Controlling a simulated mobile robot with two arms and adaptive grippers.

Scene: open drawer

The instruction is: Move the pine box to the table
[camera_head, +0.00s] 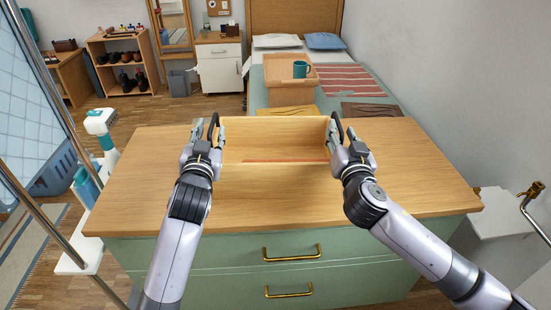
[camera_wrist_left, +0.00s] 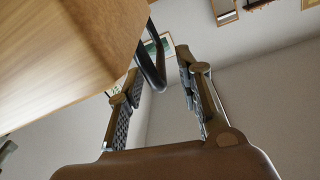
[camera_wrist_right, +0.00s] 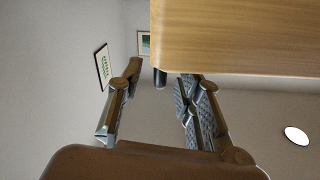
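The pine box (camera_head: 275,128) is a light wooden open-topped box at the far middle of the wooden tabletop (camera_head: 270,205). A reddish strip shows inside it. I cannot tell whether its base touches the top. My left gripper (camera_head: 207,132) is at the box's left side; in the left wrist view its fingers are apart, with a black handle (camera_wrist_left: 153,62) between them beside the box (camera_wrist_left: 70,60). My right gripper (camera_head: 341,137) is at the right side; its fingers are apart in the right wrist view, around a dark handle end (camera_wrist_right: 160,77) below the box (camera_wrist_right: 240,35).
The tabletop is clear in front of the box and to both sides. Green drawers with brass handles (camera_head: 291,254) are below. A bed with a wooden tray (camera_head: 290,72) and teal mug (camera_head: 301,69) stands behind. A spray bottle (camera_head: 103,135) is at the left.

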